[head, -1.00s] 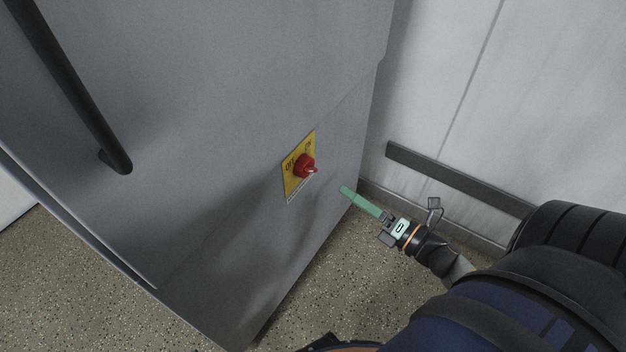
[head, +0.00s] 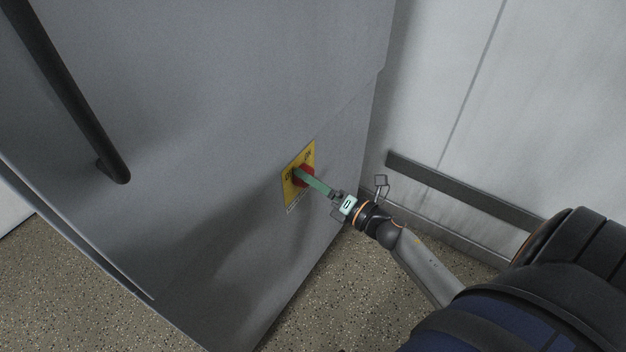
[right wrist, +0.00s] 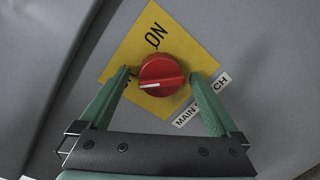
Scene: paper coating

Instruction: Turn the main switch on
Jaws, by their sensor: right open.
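The main switch is a red round knob (right wrist: 162,75) on a yellow plate (right wrist: 150,36) marked ON, with a white label (right wrist: 201,98) beside it. In the right wrist view the knob's white mark points left, towards the OFF lettering, which a finger partly covers. In the head view the knob (head: 309,172) is partly hidden behind my right gripper (head: 300,176). My right gripper (right wrist: 165,90) is open, with one green finger on each side of the knob. I cannot tell whether the fingers touch it. My left gripper is not in view.
The switch sits on the side of a large grey cabinet (head: 230,110) with a black bar handle (head: 75,95). A pale wall with a dark rail (head: 460,187) stands to the right. The speckled floor (head: 310,300) is clear below.

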